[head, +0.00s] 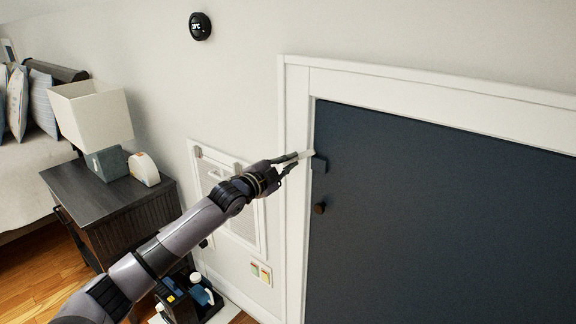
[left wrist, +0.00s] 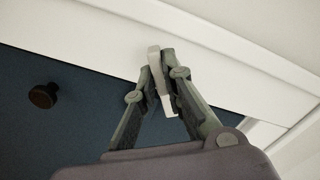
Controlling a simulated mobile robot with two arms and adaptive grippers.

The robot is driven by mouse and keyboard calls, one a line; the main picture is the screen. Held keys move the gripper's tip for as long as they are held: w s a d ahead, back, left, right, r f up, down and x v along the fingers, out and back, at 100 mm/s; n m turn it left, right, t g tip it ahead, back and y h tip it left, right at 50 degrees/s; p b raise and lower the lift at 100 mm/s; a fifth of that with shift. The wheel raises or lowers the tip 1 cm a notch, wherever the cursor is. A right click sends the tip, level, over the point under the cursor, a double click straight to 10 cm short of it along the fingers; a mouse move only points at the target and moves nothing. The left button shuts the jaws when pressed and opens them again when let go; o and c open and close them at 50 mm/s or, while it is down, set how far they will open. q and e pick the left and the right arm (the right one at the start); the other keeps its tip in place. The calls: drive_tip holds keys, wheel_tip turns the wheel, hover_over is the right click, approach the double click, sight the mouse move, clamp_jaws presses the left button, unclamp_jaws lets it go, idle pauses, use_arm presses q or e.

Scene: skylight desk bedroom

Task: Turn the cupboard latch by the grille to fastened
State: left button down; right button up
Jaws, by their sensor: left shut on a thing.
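The cupboard door (head: 440,210) is dark blue and stands flush in a white frame (head: 297,200). My left gripper (head: 292,161) is shut on the latch. In the left wrist view the latch (left wrist: 160,82) sits between the fingers of my left gripper (left wrist: 159,68), over the white frame. The fingers hide part of it, and I cannot tell whether it engages the block. The grille (head: 243,222) is in the wall left of the door. My right gripper is out of view.
A round dark knob (head: 320,208) is on the door below the latch; it also shows in the left wrist view (left wrist: 43,95). A dark nightstand (head: 105,205) with a lamp (head: 92,115) stands at left. A dark caddy (head: 190,300) is on the floor below my left arm.

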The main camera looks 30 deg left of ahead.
use_arm(q)
drive_tip(key=m, duration=0.2)
drive_tip(key=shift+m+p, duration=0.3)
drive_tip(key=shift+m, duration=0.1)
drive_tip(key=shift+f+m+p, duration=0.15)
drive_tip(key=shift+m+p, duration=0.25)
drive_tip(key=shift+m, duration=1.5)
drive_tip(key=c, duration=1.7)
unclamp_jaws()
drive_tip(key=shift+d, duration=0.1)
drive_tip(key=shift+s+a, duration=0.15)
drive_tip(key=shift+s, duration=1.85)
drive_tip(key=shift+s+a, duration=0.2)
drive_tip(key=shift+s, duration=1.75)
drive_tip(key=shift+s+a, duration=0.15)
drive_tip(key=shift+s, duration=1.85)
